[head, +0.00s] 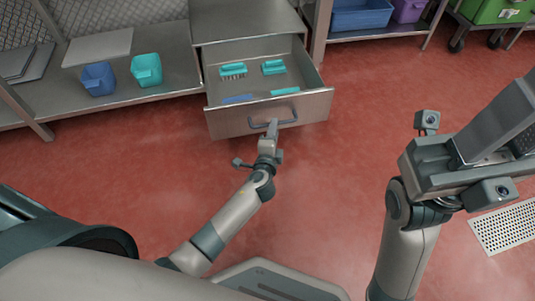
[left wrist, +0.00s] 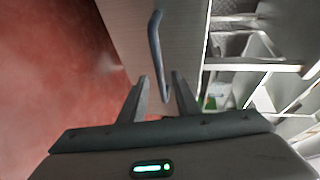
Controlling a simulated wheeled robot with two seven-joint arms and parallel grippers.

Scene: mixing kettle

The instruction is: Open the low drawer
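The low drawer (head: 225,122) is a grey metal drawer under a steel cabinet, and it stands pulled out with its inside showing. Its bar handle (head: 285,121) is on the front panel; it also shows in the left wrist view (left wrist: 156,45).
Teal brushes (head: 233,70) and a blue item (head: 237,99) lie in the drawer. Blue (head: 98,79) and teal (head: 146,70) bins stand on the left shelf. A rack with a blue crate (head: 360,14) is at the back right. Red floor is clear before the drawer.

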